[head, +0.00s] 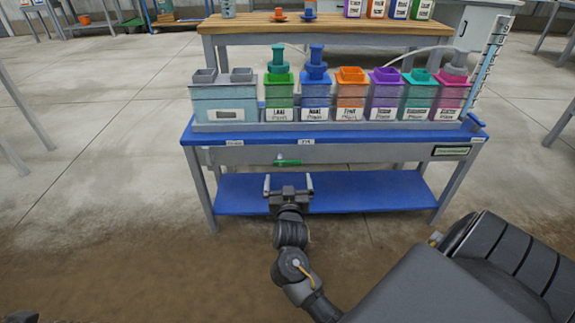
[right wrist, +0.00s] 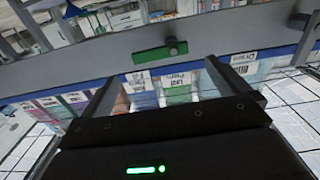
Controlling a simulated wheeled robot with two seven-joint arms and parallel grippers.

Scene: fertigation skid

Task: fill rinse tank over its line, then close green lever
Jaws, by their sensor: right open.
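The green lever (head: 288,162) is on the grey front rail of the blue bench and lies roughly level along it. It also shows in the right wrist view (right wrist: 155,55), beyond my fingers, with a round knob near one end. My right gripper (head: 289,182) is open and empty just in front of and below the lever, apart from it. Its two fingers also show in the right wrist view (right wrist: 160,83). A pale blue-grey tank (head: 225,105) stands at the bench's left end. Its label is too small to read, and its liquid level cannot be told. My left gripper is out of view.
Several coloured labelled containers stand in a row, including a green one (head: 279,98) and an orange one (head: 351,97). A clear graduated column (head: 488,62) rises at the right end. The blue lower shelf (head: 370,190) is bare. A wooden table (head: 330,27) stands behind.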

